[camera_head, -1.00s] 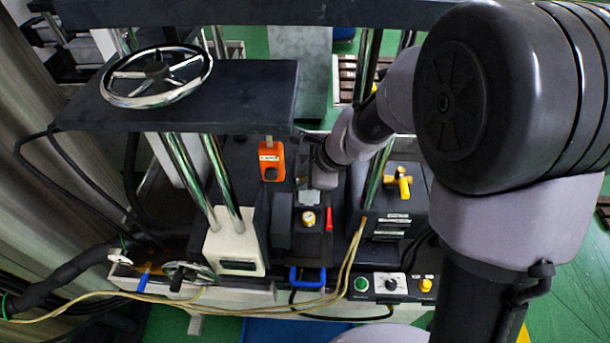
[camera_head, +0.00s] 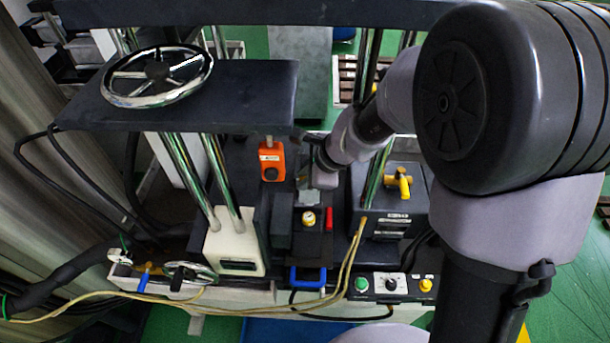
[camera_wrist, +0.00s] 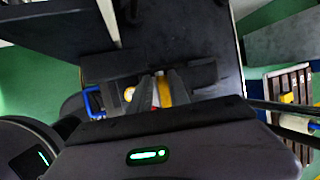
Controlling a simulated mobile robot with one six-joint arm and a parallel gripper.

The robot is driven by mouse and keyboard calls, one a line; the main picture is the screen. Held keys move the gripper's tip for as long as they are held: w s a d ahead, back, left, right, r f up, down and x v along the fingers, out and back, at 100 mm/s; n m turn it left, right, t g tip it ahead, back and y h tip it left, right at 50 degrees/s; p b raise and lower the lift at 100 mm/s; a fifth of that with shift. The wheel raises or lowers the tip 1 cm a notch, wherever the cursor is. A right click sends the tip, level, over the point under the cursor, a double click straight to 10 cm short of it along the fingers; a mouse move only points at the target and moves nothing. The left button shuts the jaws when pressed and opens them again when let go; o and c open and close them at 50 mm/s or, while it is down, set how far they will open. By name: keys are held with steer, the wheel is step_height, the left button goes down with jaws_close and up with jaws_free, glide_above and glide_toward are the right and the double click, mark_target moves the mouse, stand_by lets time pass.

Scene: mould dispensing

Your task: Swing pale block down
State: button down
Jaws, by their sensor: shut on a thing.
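The pale block (camera_head: 309,197) is a small light grey piece in the dark central channel of the machine, just behind the round gauge. My gripper (camera_head: 314,178) reaches down to it from the upper right and is mostly hidden by my own wrist. In the wrist view, my gripper (camera_wrist: 161,88) has its two dark fingers close together over the same channel. I take it as shut on the pale block, though the contact itself is too dark and small to make out.
A round gauge (camera_head: 308,218), a red lever (camera_head: 329,219) and a blue handle (camera_head: 307,278) are in front of the block. An orange box (camera_head: 271,160) hangs to its left. Chrome columns and a yellow valve (camera_head: 403,184) stand to the right. A dark plate with a handwheel (camera_head: 157,76) overhangs the left.

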steer(key=shift+w+r, duration=0.15)
steer(key=shift+w, duration=0.1)
steer(key=shift+f+t+b, duration=0.25)
steer(key=shift+t+b, duration=0.05)
steer(key=shift+b, duration=0.75)
steer(key=shift+s+f+b, duration=0.15)
steer(key=shift+b, duration=0.85)
steer(key=shift+s+r+p, duration=0.2)
steer(key=shift+r+p, duration=0.1)
steer(key=shift+f+t+b, duration=0.2)
steer(key=shift+t+b, duration=0.1)
steer(key=shift+b, duration=0.35)
steer(key=shift+s+r+p, duration=0.15)
steer(key=shift+r+p, duration=0.1)
steer(key=shift+p, duration=0.05)
steer(key=shift+f, duration=0.1)
